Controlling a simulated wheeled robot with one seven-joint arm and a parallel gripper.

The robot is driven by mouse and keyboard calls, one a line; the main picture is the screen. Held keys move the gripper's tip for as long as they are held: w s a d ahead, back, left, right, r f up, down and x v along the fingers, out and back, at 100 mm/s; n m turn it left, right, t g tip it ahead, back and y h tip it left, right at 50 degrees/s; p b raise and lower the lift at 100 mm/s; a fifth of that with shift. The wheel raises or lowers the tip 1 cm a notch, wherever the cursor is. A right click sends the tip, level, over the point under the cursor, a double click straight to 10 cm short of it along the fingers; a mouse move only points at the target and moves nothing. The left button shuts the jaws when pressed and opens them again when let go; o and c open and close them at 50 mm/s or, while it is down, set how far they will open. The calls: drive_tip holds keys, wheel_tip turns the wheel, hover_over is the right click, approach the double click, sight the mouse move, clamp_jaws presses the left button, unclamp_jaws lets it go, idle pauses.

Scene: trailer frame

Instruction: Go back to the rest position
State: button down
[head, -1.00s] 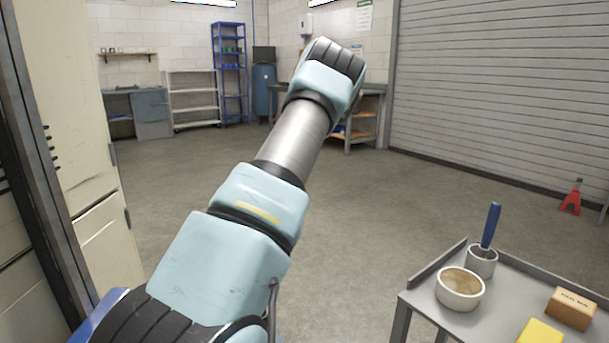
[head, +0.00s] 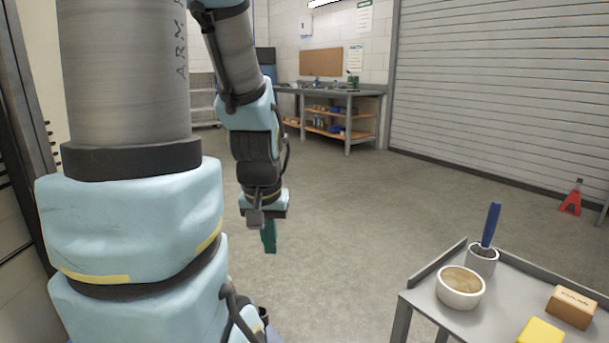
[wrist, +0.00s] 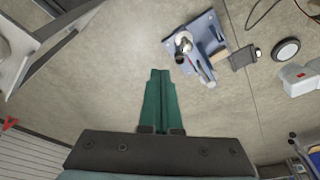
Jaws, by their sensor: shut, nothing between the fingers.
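My gripper (head: 270,238) hangs pointing down in the head view, over open floor left of the grey cart. Its green fingers are together and hold nothing. They also show in the wrist view (wrist: 161,100), closed side by side with bare floor behind them. My arm stands tall at the left of the head view and bends down to the gripper.
The grey cart (head: 420,301) at the lower right carries a white bowl (head: 461,290), a cup (head: 482,262) with a blue-handled tool, a cardboard box (head: 573,306) and a yellow item (head: 540,332). A workbench (head: 345,95) stands behind. A red jack stand (head: 571,200) is near the shutter.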

wheel_tip(320, 180, down, 22)
drive_tip(key=s+g+b, duration=0.1)
drive_tip(key=b, duration=1.9)
wheel_tip(320, 180, up, 38)
drive_tip(key=p, duration=3.8)
drive_tip(key=shift+s+p, duration=0.2)
drive_tip(key=shift+p, duration=0.2)
drive_tip(key=shift+f, duration=0.1)
